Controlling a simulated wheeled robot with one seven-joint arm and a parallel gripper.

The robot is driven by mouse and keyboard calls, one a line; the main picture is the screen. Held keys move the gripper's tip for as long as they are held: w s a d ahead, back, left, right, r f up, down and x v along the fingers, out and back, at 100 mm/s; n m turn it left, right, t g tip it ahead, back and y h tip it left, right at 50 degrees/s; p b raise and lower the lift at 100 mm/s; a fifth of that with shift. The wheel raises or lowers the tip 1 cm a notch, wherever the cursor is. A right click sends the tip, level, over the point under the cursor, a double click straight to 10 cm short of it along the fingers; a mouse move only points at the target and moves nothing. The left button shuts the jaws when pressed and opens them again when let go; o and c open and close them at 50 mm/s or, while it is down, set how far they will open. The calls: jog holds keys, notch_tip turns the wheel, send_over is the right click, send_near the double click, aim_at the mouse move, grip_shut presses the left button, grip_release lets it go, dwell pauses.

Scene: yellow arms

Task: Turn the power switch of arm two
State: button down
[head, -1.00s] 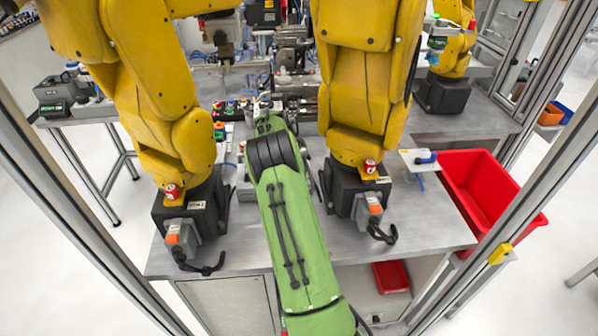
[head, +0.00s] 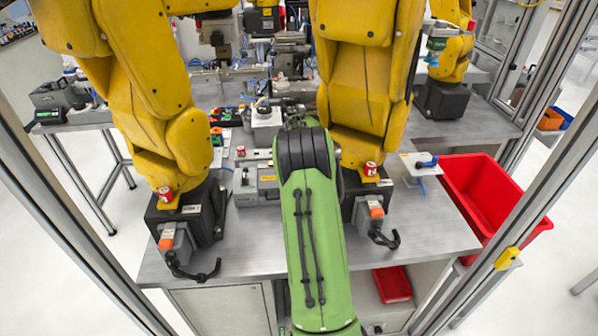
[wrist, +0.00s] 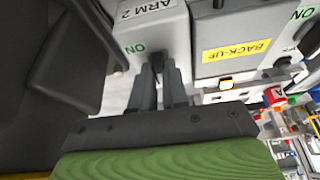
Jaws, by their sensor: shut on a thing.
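In the wrist view, a light grey switch box (wrist: 165,25) carries the label ARM 2 and a green ON. My gripper (wrist: 160,78) has its two dark fingers at the lower face of this box. The fingers are close together, shut on the dark power switch (wrist: 157,64), which is mostly hidden between them. How far the switch is turned cannot be made out. In the head view, my green arm reaches between two yellow robot arms (head: 165,120) (head: 365,100), and my gripper is hidden there.
A grey box with a yellow BACK-UP label (wrist: 236,48) stands right beside the ARM 2 box in the wrist view. A dark base (wrist: 55,60) is close on the left.

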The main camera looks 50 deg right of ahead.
jog(key=shift+n, duration=0.5)
jog(key=c, duration=1.1)
grip_release()
jog(key=shift+c, duration=0.2)
jog(key=p+v, duration=0.1)
jog(key=v, duration=1.4)
jog(key=shift+s+r+p, duration=0.2)
jog(key=shift+r+p, duration=0.2)
jog(key=shift+d, duration=0.15)
